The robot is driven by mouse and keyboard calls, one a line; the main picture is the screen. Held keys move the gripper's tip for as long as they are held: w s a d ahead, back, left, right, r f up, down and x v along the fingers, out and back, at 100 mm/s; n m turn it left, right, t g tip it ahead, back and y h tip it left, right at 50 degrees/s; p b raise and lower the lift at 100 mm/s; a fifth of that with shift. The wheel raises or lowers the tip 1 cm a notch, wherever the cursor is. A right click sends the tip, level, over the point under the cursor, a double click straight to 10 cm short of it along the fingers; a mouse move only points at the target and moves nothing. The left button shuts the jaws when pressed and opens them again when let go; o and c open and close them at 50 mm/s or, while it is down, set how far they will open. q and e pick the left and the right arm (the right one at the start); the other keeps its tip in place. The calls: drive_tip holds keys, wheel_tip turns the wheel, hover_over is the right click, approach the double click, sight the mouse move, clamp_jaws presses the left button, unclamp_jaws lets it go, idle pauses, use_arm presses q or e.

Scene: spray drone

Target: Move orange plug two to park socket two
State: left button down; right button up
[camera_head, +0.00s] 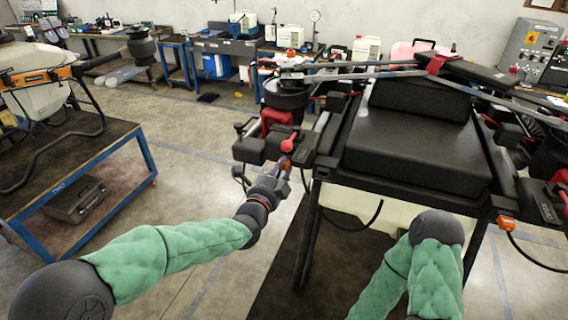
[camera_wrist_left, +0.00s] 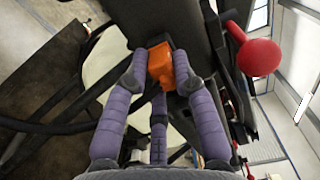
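An orange plug (camera_wrist_left: 160,66) sits against a dark housing in the left wrist view. The purple-grey fingers of my left gripper (camera_wrist_left: 163,72) are closed in on both sides of it, with a third finger below; they appear to touch it. In the head view my left gripper (camera_head: 282,176) is at the drone's (camera_head: 415,140) left side, below a red knob (camera_head: 287,145); the plug it holds is hidden there. Another orange plug (camera_head: 506,223) with a black cable is at the right front corner. I cannot read plug or socket numbers. My right gripper is out of sight.
The drone rests on a black stand (camera_head: 312,240). A blue-framed cart (camera_head: 140,150) with another machine stands at left. Workbenches (camera_head: 225,45) line the back wall. The floor between cart and stand is clear. A loose black cable (camera_head: 375,215) hangs under the drone's front.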

use_arm(q)
drive_tip(key=shift+r, duration=0.45)
drive_tip(key=shift+b+v, duration=0.7)
drive_tip(key=shift+v, duration=2.25)
drive_tip(key=shift+f, duration=0.2)
